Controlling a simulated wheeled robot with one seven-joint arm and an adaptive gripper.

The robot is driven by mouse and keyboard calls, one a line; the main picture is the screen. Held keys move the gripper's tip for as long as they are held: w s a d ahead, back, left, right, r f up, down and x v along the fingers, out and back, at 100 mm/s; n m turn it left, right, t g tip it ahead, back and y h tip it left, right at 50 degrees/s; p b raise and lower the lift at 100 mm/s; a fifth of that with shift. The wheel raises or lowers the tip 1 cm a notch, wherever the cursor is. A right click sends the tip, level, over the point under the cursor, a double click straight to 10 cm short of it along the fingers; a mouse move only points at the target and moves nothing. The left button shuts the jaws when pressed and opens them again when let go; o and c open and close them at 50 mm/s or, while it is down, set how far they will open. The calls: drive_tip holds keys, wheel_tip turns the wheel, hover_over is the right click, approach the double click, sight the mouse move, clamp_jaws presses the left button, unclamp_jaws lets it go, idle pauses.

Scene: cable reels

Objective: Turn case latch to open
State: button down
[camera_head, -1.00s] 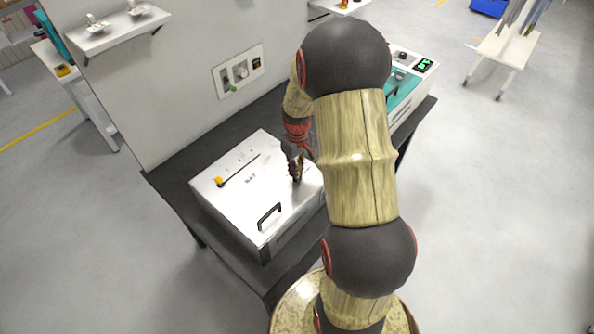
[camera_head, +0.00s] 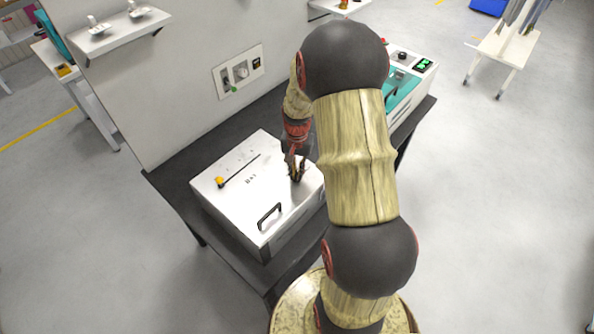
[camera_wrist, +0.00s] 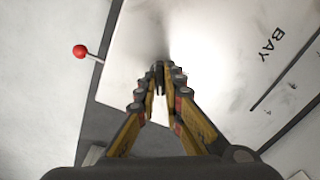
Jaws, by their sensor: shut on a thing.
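The white metal case (camera_head: 235,205) sits on a dark table, its lid down. In the wrist view its white lid (camera_wrist: 215,50) shows the lettering "BAY". My gripper (camera_head: 297,179) points down at the right part of the lid. In the wrist view my gripper (camera_wrist: 158,80) has its fingertips close together over the lid. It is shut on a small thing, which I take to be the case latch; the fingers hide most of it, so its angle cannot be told. A black handle (camera_head: 269,215) stands on the lid's front part.
A wall panel (camera_head: 238,71) is behind the case. A red ball on a rod (camera_wrist: 79,51) is beside the lid. A teal and white machine (camera_head: 405,85) stands at the right.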

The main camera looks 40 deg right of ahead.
sight(297, 173)
drive_tip(key=m, duration=0.5)
drive_tip(key=shift+m, duration=0.3)
idle(0.4)
drive_tip(key=c, duration=1.9)
unclamp_jaws()
wheel_tip(297, 173, up, 12)
